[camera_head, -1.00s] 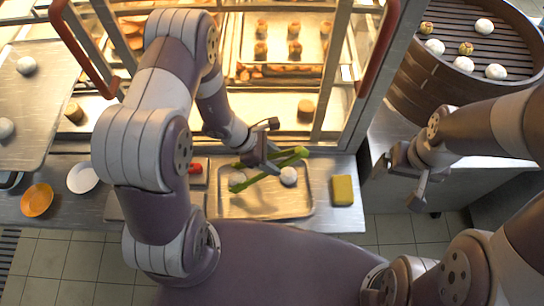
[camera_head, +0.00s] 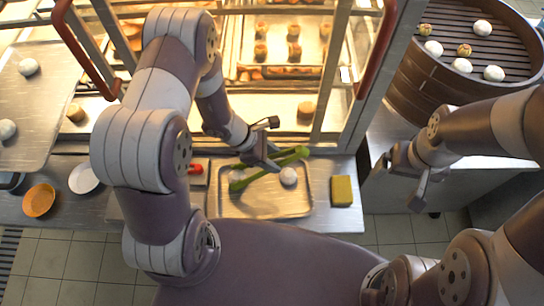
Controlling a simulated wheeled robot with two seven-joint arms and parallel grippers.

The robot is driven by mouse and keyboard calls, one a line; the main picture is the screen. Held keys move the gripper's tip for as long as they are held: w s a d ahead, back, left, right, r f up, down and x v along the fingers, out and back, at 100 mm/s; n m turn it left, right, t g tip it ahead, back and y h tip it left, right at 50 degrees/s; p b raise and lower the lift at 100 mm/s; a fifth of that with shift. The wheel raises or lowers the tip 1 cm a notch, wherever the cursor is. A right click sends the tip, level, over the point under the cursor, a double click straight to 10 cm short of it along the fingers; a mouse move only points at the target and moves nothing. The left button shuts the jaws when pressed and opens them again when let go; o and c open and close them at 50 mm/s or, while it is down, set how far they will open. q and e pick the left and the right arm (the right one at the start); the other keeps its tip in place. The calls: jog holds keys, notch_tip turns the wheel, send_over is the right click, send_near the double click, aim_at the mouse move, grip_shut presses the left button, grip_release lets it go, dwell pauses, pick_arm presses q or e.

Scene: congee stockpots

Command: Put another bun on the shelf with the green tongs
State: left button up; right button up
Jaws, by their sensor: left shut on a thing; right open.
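The green tongs (camera_head: 293,157) are held by my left gripper (camera_head: 267,155), which is shut on them. They lie slantwise over the metal tray (camera_head: 262,207), and their arms look close together. A white bun (camera_head: 288,176) sits on the tray just below the tongs, at the right. A second white bun (camera_head: 237,175) is at the left, partly hidden by the tongs. I cannot tell whether the tongs touch either bun. Behind the tray is the lit cabinet with shelves (camera_head: 270,106), which holds several browned buns. My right gripper (camera_head: 402,184) is open and empty at the right.
A yellow sponge (camera_head: 342,190) lies right of the tray. Orange (camera_head: 39,200) and white (camera_head: 84,178) dishes are at the left. A round steamer (camera_head: 425,80) with several buns stands at upper right. The red-handled cabinet doors (camera_head: 374,50) stand on both sides of the opening.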

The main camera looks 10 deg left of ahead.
pick_arm(q)
notch_tip(320, 180, up, 10)
jog(key=p, duration=0.7)
jog(key=shift+r, duration=0.15)
